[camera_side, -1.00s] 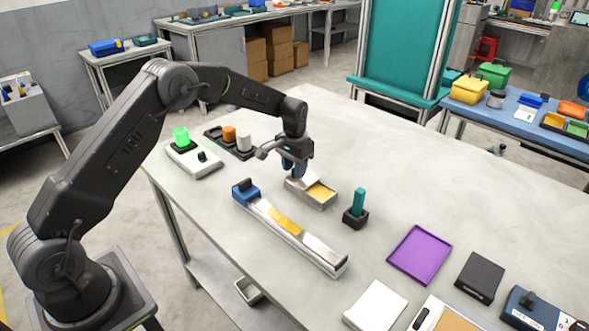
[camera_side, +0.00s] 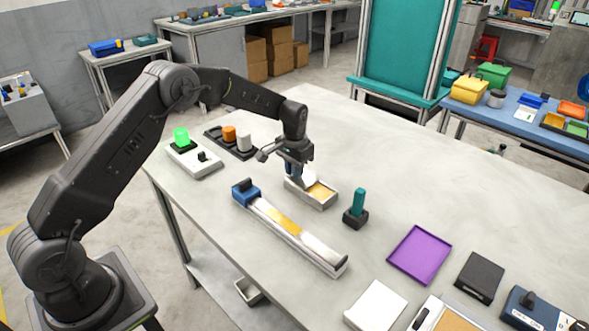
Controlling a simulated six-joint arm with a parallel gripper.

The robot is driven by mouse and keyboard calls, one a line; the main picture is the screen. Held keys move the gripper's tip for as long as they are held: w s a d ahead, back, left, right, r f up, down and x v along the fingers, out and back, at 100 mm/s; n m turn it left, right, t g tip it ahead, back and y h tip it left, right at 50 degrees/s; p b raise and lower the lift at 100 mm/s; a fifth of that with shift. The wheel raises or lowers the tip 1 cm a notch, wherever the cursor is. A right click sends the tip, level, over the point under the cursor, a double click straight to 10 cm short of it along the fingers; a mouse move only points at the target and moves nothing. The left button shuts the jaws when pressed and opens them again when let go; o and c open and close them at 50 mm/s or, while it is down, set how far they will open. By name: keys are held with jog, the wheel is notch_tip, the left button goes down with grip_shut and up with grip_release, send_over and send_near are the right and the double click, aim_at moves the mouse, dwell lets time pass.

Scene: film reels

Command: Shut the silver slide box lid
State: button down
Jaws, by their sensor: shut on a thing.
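The silver slide box (camera_side: 327,204) stands on the pale table in the middle of the view. Its yellow inside shows at the right end, so it is partly open. The pale lid (camera_side: 309,179) shows at the box's left part, under my gripper. My gripper (camera_side: 298,180) points down over the left end of the box, shut on the lid. The fingertips and the exact grip are small and partly hidden.
A long silver rail (camera_side: 310,248) with a blue end block lies just in front of the box. A teal peg in a black holder (camera_side: 355,212) stands close to its right. A purple tray (camera_side: 420,255) lies farther right. Black tray with cylinders (camera_side: 230,142) sits behind left.

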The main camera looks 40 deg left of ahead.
jog(key=d, duration=0.7)
jog(key=shift+d, duration=0.15)
jog(key=c, duration=1.2)
grip_release()
jog(key=shift+o, duration=0.3)
jog(key=shift+r, duration=0.25)
notch_tip(320, 180, up, 14)
jog(key=shift+f, duration=0.25)
